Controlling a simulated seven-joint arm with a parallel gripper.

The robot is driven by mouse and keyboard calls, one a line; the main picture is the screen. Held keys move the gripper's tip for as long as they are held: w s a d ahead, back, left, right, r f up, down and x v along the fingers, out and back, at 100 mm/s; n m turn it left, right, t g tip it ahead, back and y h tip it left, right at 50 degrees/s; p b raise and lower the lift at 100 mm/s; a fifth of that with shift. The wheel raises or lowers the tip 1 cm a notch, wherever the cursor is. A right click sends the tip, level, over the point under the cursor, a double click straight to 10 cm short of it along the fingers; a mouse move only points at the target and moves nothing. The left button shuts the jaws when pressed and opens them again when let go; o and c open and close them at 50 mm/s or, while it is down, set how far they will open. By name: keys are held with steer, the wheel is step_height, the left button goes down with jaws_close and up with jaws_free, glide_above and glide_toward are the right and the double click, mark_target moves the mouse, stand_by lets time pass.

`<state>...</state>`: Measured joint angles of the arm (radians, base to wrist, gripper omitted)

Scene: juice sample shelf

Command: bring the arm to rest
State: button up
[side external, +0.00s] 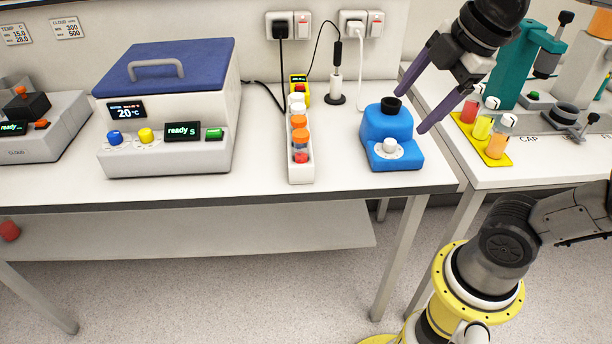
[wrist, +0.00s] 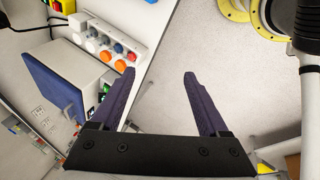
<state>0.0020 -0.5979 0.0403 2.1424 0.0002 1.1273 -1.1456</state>
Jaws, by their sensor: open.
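My gripper (side external: 411,111) has two long purple fingers, spread apart and empty. In the side external view it comes down from the upper right, its fingertips beside the top and right edge of the small blue device (side external: 378,135) with a black top and white knob. The depth gap between them is hard to tell. In the wrist view my gripper (wrist: 159,73) has only a bare pale surface between its fingers.
A white rack (side external: 300,173) of tubes, some orange-capped, stands left of the blue device. The blue-lidded bath (side external: 165,65) is further left. On the right bench, a yellow tray (side external: 497,160) holds several colored samples, near a teal stand (side external: 515,65).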

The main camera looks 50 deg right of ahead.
steer(key=s+f+m, duration=0.4)
steer(key=f+m, duration=0.3)
steer(key=m, duration=0.6)
steer(key=shift+f+t, duration=0.3)
steer(key=shift+f, duration=0.05)
stand_by(1.0)
